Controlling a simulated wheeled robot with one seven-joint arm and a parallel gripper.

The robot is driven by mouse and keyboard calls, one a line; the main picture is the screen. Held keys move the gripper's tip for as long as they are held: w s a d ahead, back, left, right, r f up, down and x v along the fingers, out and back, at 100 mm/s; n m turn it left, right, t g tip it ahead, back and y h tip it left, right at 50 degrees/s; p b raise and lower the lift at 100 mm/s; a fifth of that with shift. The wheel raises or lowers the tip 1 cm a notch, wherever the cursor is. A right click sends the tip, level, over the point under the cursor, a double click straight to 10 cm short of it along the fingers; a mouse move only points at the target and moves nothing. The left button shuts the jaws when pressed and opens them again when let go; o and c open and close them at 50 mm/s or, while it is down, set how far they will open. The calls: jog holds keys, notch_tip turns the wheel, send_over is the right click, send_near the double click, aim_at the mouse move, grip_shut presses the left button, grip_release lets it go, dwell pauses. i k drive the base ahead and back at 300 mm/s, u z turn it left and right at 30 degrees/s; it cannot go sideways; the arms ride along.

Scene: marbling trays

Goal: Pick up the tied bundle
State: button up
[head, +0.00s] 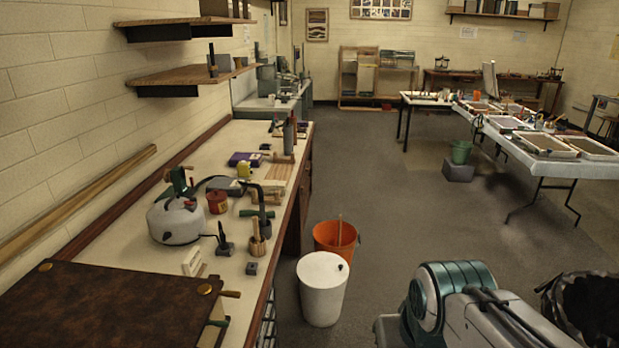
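I cannot pick out a tied bundle with certainty. A group of light wooden strips (281,173) lies on the long counter (130,246), but I cannot tell whether it is tied. Part of my grey and teal arm shows at the bottom right. My gripper is not in view, so I cannot see whether it holds anything.
On the counter stand a white kettle-like pot (174,221), a red tub (217,202) and a brown board (110,306). An orange bucket (335,240) and white bin (322,289) stand beside it. A tray table (565,168) is at right; the floor between is open.

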aim_at(270, 187)
jog(key=z, duration=0.35)
jog(key=i, duration=1.55)
jog(key=u, duration=0.3)
jog(key=i, duration=1.5)
jog(key=u, duration=0.45)
